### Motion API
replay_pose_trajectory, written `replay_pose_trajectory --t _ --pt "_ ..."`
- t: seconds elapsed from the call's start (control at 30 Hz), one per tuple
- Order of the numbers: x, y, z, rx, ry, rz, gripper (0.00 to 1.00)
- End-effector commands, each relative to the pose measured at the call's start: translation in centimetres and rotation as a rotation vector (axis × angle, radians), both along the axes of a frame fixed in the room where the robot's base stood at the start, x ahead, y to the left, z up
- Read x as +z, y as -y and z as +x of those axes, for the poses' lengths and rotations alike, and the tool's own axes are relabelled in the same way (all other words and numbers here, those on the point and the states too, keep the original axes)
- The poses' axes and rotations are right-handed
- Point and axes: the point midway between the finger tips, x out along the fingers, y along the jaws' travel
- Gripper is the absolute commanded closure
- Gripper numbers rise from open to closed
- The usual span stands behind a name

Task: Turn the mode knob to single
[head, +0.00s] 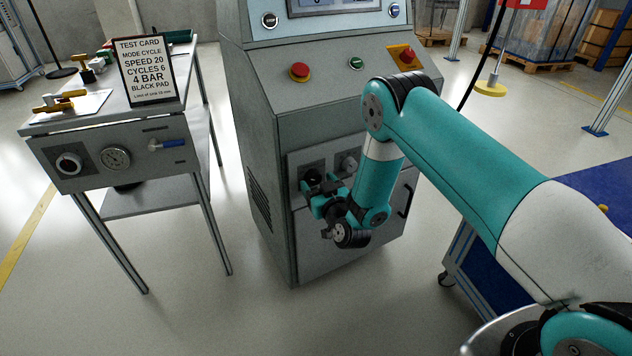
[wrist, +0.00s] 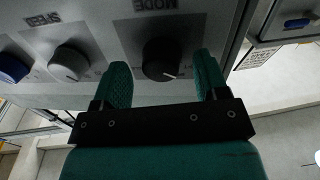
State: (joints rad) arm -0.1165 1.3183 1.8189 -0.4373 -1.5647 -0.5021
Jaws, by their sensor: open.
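The mode knob is a black round knob (wrist: 163,58) on a grey panel, under lettering that reads MODE upside down in the wrist view. A white mark on it points to the lower right there; its position labels are not readable. In the head view the dark knob (head: 311,176) is partly hidden by my gripper (head: 318,188). In the wrist view the two green fingers of my gripper (wrist: 160,63) are apart, one on each side of the knob. I cannot tell whether they touch it.
A grey speed knob (wrist: 69,62) and a blue knob (wrist: 12,68) sit beside it. The machine cabinet (head: 275,120) carries a red button (head: 299,72) higher up. A test card (head: 146,72) reading MODE CYCLE stands on the side table (head: 75,118) at left.

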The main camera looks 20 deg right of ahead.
Motion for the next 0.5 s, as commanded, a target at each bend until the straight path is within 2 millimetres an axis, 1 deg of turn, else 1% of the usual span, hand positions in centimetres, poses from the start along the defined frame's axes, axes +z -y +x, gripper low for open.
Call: replay_pose_trajectory --t 0.13,0.4,0.43,0.47,0.5 --pt "0.13 -0.13 0.72 0.003 0.002 -0.001 0.33" --pt "0.07 -0.17 0.83 0.004 0.001 -0.001 0.33" --pt "0.07 -0.17 0.82 0.004 0.001 -0.001 0.35" --pt "0.07 -0.17 0.82 0.004 0.001 -0.001 0.42" --pt "0.07 -0.17 0.82 0.004 0.001 -0.001 0.51"
